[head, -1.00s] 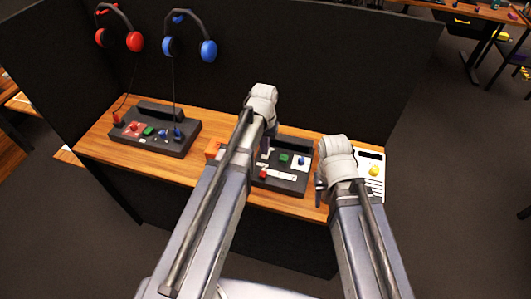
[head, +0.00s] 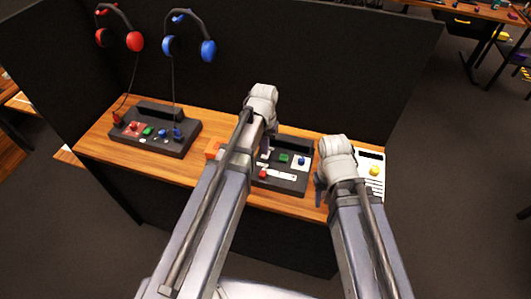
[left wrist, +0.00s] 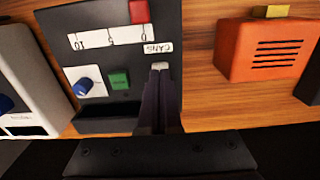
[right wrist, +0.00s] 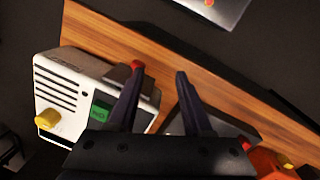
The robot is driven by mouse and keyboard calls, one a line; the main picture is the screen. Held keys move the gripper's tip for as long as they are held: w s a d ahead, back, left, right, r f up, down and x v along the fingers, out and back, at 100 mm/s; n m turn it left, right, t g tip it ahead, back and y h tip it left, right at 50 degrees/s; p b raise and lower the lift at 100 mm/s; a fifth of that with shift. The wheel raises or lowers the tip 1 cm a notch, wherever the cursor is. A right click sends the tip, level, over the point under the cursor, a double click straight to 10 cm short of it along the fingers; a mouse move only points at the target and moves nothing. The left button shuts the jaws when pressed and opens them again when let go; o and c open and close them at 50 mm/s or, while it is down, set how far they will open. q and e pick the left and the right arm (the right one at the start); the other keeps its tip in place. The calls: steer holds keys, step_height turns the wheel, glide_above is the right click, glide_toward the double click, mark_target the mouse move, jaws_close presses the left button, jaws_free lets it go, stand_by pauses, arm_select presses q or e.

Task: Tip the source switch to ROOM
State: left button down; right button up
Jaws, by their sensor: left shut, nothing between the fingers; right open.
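The dark trackball panel (head: 290,185) lies on the wooden desk; it also shows in the left wrist view (left wrist: 95,18). It carries a red slider knob (left wrist: 139,11) at the 0 end of a scale, a blue knob (left wrist: 86,86) and a green button (left wrist: 119,79). A small pale switch cap (left wrist: 160,66) sits just below the CANS label (left wrist: 160,47). My left gripper (left wrist: 161,74) is shut and empty, its tips at the cap; contact is unclear. No ROOM label is visible.
An orange speaker box (left wrist: 268,48) stands beside the panel. A white unit with a yellow knob (right wrist: 47,119) stands on its other side. A second dark panel (head: 155,138) and hanging red (head: 134,41) and blue (head: 208,51) headphones are further left. A black partition rises behind.

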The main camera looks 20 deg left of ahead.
arm_select(q)
steer(key=shift+f+b, duration=0.9)
steer(key=shift+f, duration=0.05)
arm_select(e)
steer(key=shift+f, duration=0.95)
steer(key=shift+r, duration=0.1)
arm_select(q)
step_height(320, 180, up, 7)
steer(key=p, duration=0.7)
steer(key=shift+r, duration=0.1)
arm_select(e)
step_height(320, 180, up, 7)
